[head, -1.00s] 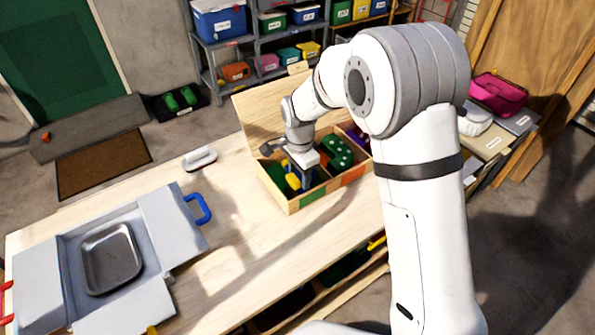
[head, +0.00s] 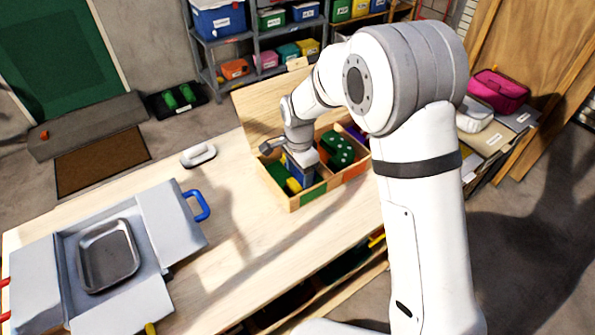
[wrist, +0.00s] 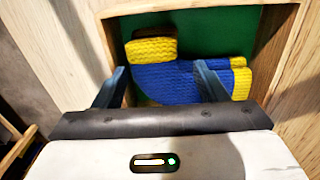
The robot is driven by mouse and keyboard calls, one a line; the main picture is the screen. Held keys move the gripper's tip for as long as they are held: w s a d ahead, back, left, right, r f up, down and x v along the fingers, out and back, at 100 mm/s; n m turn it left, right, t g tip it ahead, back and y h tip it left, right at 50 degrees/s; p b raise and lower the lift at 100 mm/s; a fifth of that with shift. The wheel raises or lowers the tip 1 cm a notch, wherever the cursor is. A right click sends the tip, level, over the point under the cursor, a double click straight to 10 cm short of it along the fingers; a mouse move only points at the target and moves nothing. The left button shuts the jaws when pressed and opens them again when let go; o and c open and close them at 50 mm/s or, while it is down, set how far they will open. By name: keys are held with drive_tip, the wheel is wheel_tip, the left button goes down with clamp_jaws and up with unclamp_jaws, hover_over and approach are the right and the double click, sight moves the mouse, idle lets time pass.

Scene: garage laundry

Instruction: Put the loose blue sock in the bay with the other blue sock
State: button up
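A wooden box with bays (head: 293,206) stands on the workbench. In the wrist view, blue knit with yellow ends (wrist: 165,82) lies in a green-floored bay (wrist: 190,22). One broad yellow end is at the upper left and two yellow ends are at the right, so two blue socks may overlap; I cannot separate them surely. My gripper (wrist: 160,85) points down into this bay with its fingers wide apart. The left finger is beside the blue knit and the right finger overlaps it. In the head view, my gripper (head: 299,180) hides much of the bay.
A green item with pale dots (head: 338,148) is in a bay to the right. A grey open case with a metal tray (head: 109,258) lies at the bench's left. A white oval object (head: 198,155) is left of the box. The bench middle is clear.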

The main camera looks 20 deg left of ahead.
drive_tip(key=shift+s, duration=0.1)
wheel_tip(320, 180, up, 13)
drive_tip(key=shift+r, duration=0.15)
idle(0.6)
drive_tip(key=s+d+r+n+t, duration=0.1)
drive_tip(key=d+r, duration=0.1)
drive_tip(key=d, duration=0.4)
drive_tip(key=s+d+r+n, duration=0.1)
drive_tip(key=s+d+r, duration=0.15)
drive_tip(key=d, duration=0.35)
drive_tip(key=s+d+n+t, duration=0.2)
drive_tip(key=s+d+n, duration=0.4)
drive_tip(key=s+d, duration=1)
drive_tip(key=d, duration=0.2)
drive_tip(key=shift+s+d+r, duration=0.2)
drive_tip(key=shift+s+d, duration=0.05)
drive_tip(key=shift+d, duration=0.05)
